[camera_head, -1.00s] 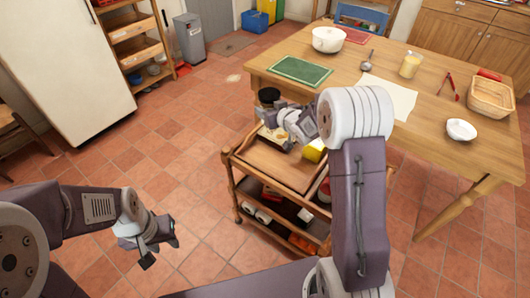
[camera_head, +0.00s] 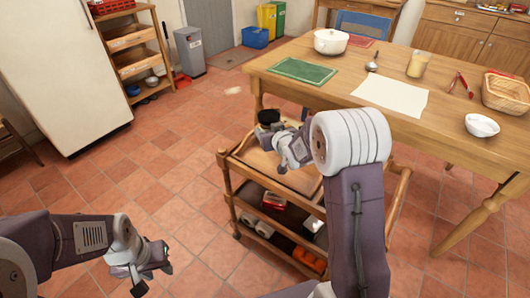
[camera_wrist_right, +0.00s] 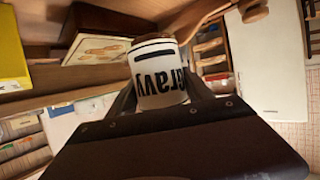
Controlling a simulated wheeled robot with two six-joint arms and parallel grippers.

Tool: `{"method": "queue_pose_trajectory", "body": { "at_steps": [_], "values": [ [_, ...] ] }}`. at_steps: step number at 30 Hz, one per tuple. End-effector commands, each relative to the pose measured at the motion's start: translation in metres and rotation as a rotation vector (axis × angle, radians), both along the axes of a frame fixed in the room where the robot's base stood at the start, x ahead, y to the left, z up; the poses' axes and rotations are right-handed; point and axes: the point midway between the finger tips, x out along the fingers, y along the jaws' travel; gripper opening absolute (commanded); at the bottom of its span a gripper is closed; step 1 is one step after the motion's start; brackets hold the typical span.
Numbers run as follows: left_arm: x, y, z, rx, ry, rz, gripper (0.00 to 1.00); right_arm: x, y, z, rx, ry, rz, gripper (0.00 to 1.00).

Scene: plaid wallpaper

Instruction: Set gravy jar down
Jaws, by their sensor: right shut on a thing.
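The gravy jar (camera_wrist_right: 158,76) is white with a black band and black "gravy" lettering, upside down in the right wrist view. My right gripper (camera_wrist_right: 162,102) is shut on it, with dark fingers at both sides of the jar. In the head view my right gripper (camera_head: 271,124) is over the far left part of the wooden cart (camera_head: 226,178); the jar cannot be made out there. My left gripper (camera_head: 150,277) is open and empty over the floor at the lower left.
The cart's lower shelves hold cans and packets. A large wooden table (camera_head: 440,117) stands behind, with a white pot (camera_head: 330,41), green mat (camera_head: 302,70), paper sheet (camera_head: 390,96), basket (camera_head: 505,95) and bowl (camera_head: 482,125). A white fridge (camera_head: 65,70) stands left. Floor between is clear.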

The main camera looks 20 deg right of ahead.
Motion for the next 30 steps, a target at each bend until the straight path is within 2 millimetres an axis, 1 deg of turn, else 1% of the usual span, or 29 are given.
{"method": "queue_pose_trajectory", "body": {
  "at_steps": [1,3,6,9,11,14,16,18,24,29,30],
  "values": [
    [0.0,0.0,-0.008,0.0,0.0,0.0,0.36,0.001,0.012,-0.009,0.0,-0.002,0.005,0.0],
    [0.0,0.0,-0.01,0.0,0.0,0.0,0.36,0.002,0.022,-0.013,0.0,-0.003,0.003,0.0],
    [0.0,0.0,-0.011,0.0,0.0,0.0,0.36,0.003,0.028,-0.016,0.0,-0.004,0.0,0.0],
    [0.0,0.0,-0.01,0.0,0.0,0.0,0.36,0.003,0.029,-0.015,0.001,-0.004,-0.001,0.0],
    [0.0,0.0,-0.012,0.0,0.0,0.0,0.36,0.003,0.029,-0.018,0.0,-0.004,-0.002,0.0],
    [0.0,0.0,-0.021,0.0,0.0,0.0,0.36,0.003,0.029,-0.035,0.0,-0.001,-0.002,0.0],
    [0.0,0.0,-0.029,0.0,0.0,0.0,0.36,0.003,0.028,-0.05,0.001,-0.001,-0.001,0.0],
    [0.0,0.0,-0.033,0.0,0.0,0.0,0.36,0.003,0.028,-0.058,0.0,-0.002,-0.001,0.0],
    [0.0,0.0,-0.03,0.0,0.0,0.0,0.36,0.003,0.028,-0.055,0.0,-0.004,-0.001,0.0],
    [0.0,0.0,-0.034,0.0,0.0,0.0,0.36,0.003,0.028,-0.06,0.001,-0.004,-0.001,0.0],
    [0.0,0.0,-0.033,0.0,0.0,0.0,0.36,0.003,0.028,-0.06,0.001,-0.001,-0.001,0.7]
  ]
}}
